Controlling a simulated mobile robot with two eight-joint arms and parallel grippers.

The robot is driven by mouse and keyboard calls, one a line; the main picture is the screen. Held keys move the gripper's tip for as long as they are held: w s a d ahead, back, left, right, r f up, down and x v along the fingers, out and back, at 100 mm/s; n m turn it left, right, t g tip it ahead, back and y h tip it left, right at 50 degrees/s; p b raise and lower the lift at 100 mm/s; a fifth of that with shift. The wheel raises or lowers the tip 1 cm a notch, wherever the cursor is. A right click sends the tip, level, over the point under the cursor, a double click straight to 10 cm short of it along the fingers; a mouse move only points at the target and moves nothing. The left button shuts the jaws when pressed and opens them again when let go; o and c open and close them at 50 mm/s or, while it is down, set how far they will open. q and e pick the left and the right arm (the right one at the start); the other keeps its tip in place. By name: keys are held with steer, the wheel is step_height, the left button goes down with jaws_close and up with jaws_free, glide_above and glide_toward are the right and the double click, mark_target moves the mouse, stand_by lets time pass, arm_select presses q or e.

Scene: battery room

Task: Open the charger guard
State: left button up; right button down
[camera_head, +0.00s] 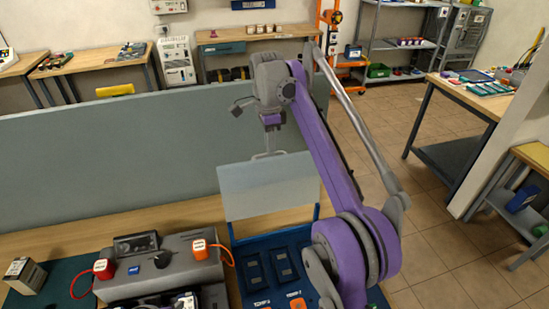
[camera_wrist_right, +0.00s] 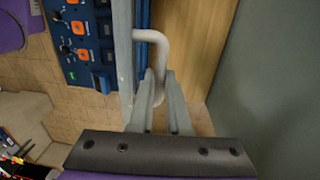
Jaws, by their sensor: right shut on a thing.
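The charger guard (camera_head: 268,188) is a clear, pale panel that stands raised, nearly upright, at the back of the blue charger (camera_head: 244,262). Its light handle (camera_head: 262,156) is at the top edge and also shows in the right wrist view (camera_wrist_right: 160,48). My right gripper (camera_head: 272,150) is above the guard's top edge, shut on the handle. In the right wrist view its fingers (camera_wrist_right: 159,82) close around the handle's lower part, and the guard shows edge-on (camera_wrist_right: 123,60) beside the charger (camera_wrist_right: 88,40). My right arm hides the charger's right side. My left gripper is not in view.
A grey box unit (camera_head: 170,262) with red and orange clips stands left of the charger. A small battery-like block (camera_head: 22,275) is at far left. A grey-green partition (camera_head: 100,150) rises behind the bench. Bare wood (camera_head: 110,222) runs along its foot.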

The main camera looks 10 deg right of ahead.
steer(key=shift+w+a+f, duration=0.1)
steer(key=shift+w+f, duration=0.15)
steer(key=shift+w, duration=0.35)
steer(key=shift+w+d+f, duration=0.1)
steer(key=shift+w+f, duration=0.2)
steer(key=shift+w, duration=0.3)
steer(key=shift+w+a+f, duration=0.1)
steer(key=shift+w+f, duration=0.15)
steer(key=shift+w, duration=0.35)
